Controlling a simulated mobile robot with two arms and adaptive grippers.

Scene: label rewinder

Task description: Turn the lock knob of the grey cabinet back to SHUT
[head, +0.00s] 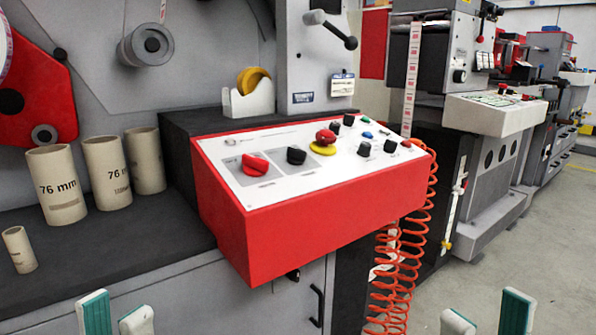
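The grey cabinet (215,295) is under the dark worktop. A small black knob (293,275), which looks like its lock knob, shows just below the red control box. Its upper part is hidden by the box, and I cannot read its setting or any SHUT mark. A black bar handle (317,306) is to its right and lower. My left gripper (116,313) is at the bottom left, its green-and-white fingertips apart with nothing between them. My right gripper (487,314) is at the bottom right, also open and empty. Both are away from the knob.
The red control box (310,217) with knobs and buttons juts out above the cabinet front. Orange coiled hoses (402,275) hang right of the cabinet. Several card cores (108,172) stand on the worktop (150,232). Open floor (540,240) lies to the right.

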